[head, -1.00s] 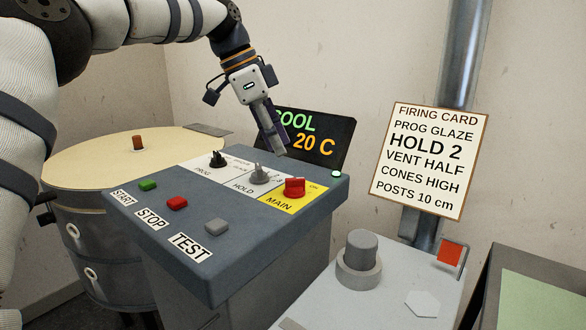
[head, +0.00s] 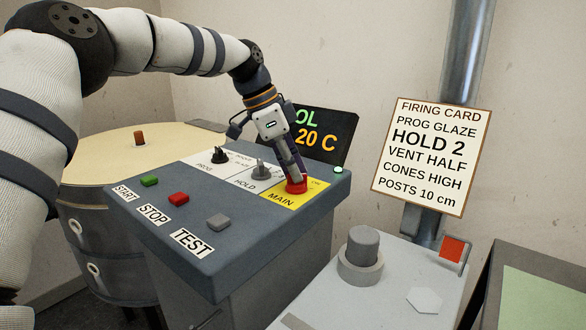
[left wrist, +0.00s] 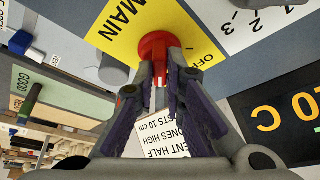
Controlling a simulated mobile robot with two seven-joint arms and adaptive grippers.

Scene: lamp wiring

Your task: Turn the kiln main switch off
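The kiln main switch is a red knob (head: 296,187) on the yellow MAIN label plate (head: 283,202) at the control box's right side. It also shows in the left wrist view (left wrist: 155,43), with the OFF mark on the yellow plate beside it. My left gripper (head: 293,172) reaches down onto the knob from above. In the left wrist view its two fingertips (left wrist: 160,62) lie close together on either side of the knob's red handle and seem to touch it. The fingers hide much of the handle, so I cannot tell its exact setting. My right gripper is not in view.
Grey HOLD (head: 261,172) and black PROG (head: 219,156) knobs stand left of the switch. Green, red and grey buttons line the box's front. The display (head: 322,138) stands behind. A firing card (head: 432,155) hangs right, above a grey unit with a round knob (head: 361,250).

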